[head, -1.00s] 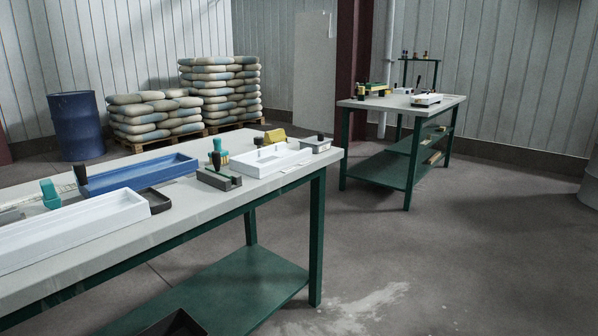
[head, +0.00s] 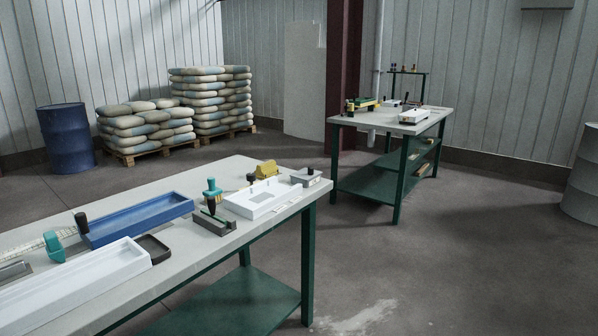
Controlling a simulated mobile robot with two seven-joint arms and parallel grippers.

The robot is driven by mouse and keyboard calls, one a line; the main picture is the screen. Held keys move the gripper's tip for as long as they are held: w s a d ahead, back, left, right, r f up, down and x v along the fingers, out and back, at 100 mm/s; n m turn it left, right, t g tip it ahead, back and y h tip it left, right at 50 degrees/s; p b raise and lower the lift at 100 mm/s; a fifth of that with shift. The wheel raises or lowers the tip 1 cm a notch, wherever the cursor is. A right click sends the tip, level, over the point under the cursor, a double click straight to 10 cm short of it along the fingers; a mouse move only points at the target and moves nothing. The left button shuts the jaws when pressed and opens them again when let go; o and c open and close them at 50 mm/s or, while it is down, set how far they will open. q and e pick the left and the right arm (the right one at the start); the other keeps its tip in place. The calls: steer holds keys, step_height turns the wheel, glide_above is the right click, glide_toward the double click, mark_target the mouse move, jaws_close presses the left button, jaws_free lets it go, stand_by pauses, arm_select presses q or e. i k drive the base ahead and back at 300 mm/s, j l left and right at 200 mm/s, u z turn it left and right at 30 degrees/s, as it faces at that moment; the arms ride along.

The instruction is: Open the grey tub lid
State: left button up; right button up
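A small grey box (head: 312,180) with a dark knob on top sits at the right end of the near table (head: 180,238). It looks like the grey tub with its lid on, but it is too small to tell the lid's edge. It stands beside a white tray (head: 264,198). Neither of my grippers is in view, and nothing touches the box.
The near table also holds a blue tray (head: 140,219), a long white trough (head: 75,279), a black dish (head: 153,249) and a yellow block (head: 267,169). A second table (head: 392,121) stands beyond, at right. Open floor (head: 440,270) lies right of the near table.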

mark_target(306, 174)
steer(key=i+l, duration=0.15)
steer(key=i, duration=0.35)
steer(key=i+l+u, duration=0.1)
steer(key=i, duration=0.35)
steer(key=l, duration=0.1)
